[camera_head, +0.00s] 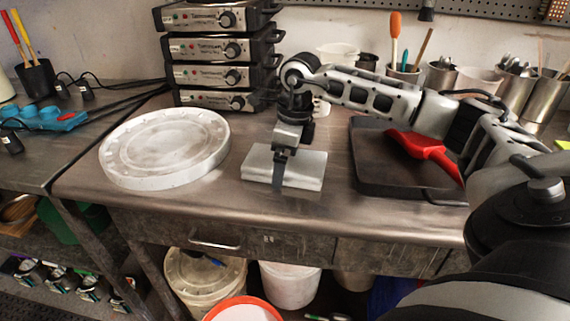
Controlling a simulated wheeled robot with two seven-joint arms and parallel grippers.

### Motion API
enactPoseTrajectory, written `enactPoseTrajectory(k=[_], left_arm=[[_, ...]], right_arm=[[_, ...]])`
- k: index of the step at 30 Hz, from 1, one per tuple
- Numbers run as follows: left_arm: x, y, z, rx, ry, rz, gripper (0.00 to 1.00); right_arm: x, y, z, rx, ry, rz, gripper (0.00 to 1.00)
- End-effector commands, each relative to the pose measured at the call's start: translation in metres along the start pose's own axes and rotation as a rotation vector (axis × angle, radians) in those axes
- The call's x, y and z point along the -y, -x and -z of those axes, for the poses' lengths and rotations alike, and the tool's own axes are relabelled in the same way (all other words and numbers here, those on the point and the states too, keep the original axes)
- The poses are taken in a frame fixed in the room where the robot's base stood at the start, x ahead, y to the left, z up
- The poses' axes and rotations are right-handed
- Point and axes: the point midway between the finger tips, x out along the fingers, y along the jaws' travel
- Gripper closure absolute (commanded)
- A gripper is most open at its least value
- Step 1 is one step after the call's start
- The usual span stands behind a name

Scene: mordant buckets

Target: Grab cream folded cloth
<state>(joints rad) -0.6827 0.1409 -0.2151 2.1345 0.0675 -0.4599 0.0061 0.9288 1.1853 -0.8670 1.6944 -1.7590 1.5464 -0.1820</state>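The cream folded cloth (309,171) is a flat, pale rectangular block on the metal worktop, near its front middle. My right gripper (279,180) comes down from above over the left half of the cloth. Its fingers point down and overlap the cloth, with the tip reaching its front edge. The fingers are seen nearly edge-on, so the gap between them is hidden. I cannot tell if they touch the cloth. My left gripper is not in view.
A round white lid (165,147) lies left of the cloth. A dark tray (375,175) holding a red scoop (426,149) lies to the right. Stacked control boxes (215,72) and several tool containers stand behind. Buckets (291,284) stand below the worktop.

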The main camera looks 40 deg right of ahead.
Motion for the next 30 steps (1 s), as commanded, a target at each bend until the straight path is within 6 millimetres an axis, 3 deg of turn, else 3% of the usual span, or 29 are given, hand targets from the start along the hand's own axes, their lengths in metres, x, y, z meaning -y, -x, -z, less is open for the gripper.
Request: enactPoseTrajectory(k=[2, 5, 6, 20, 25, 30], left_arm=[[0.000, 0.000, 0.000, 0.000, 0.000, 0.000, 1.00], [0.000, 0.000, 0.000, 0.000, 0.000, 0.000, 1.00], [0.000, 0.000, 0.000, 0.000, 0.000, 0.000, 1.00], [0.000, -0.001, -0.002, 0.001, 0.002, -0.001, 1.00], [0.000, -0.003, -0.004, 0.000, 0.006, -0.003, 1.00], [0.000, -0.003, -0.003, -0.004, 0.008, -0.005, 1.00]], right_arm=[[0.000, 0.000, 0.000, 0.000, 0.000, 0.000, 0.03], [0.000, 0.000, 0.000, 0.000, 0.000, 0.000, 0.31], [0.000, 0.000, 0.000, 0.000, 0.000, 0.000, 0.34], [0.000, 0.011, -0.003, 0.005, 0.000, 0.001, 0.34], [-0.001, 0.035, -0.005, 0.005, 0.002, 0.002, 0.34], [-0.028, 0.071, 0.003, 0.005, 0.004, 0.005, 0.34]])
